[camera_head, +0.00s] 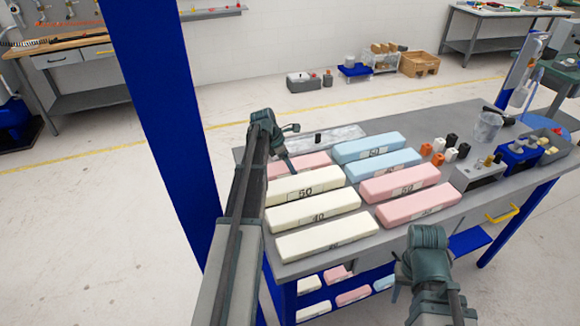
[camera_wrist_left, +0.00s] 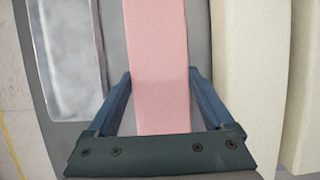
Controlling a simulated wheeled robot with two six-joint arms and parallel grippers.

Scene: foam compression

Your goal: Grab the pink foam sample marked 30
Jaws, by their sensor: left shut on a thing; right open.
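A pink foam block (camera_head: 304,161) lies at the back of the left column on the table, behind the white block marked 50 (camera_head: 304,187). My left gripper (camera_head: 290,168) reaches down over it. In the left wrist view the fingers of my left gripper (camera_wrist_left: 160,95) stand on both sides of the pink block (camera_wrist_left: 158,50), shut on it. Its number is not visible in either view. My right gripper (camera_head: 399,285) is low at the table's front edge, empty and only partly visible.
White blocks (camera_head: 314,207) lie in front, and blue (camera_head: 368,147) and pink blocks (camera_head: 400,182) to the right. A grey plate (camera_head: 341,136) lies behind. A beaker (camera_head: 487,128) and small parts stand at the right. A blue post (camera_head: 165,90) rises at the left.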

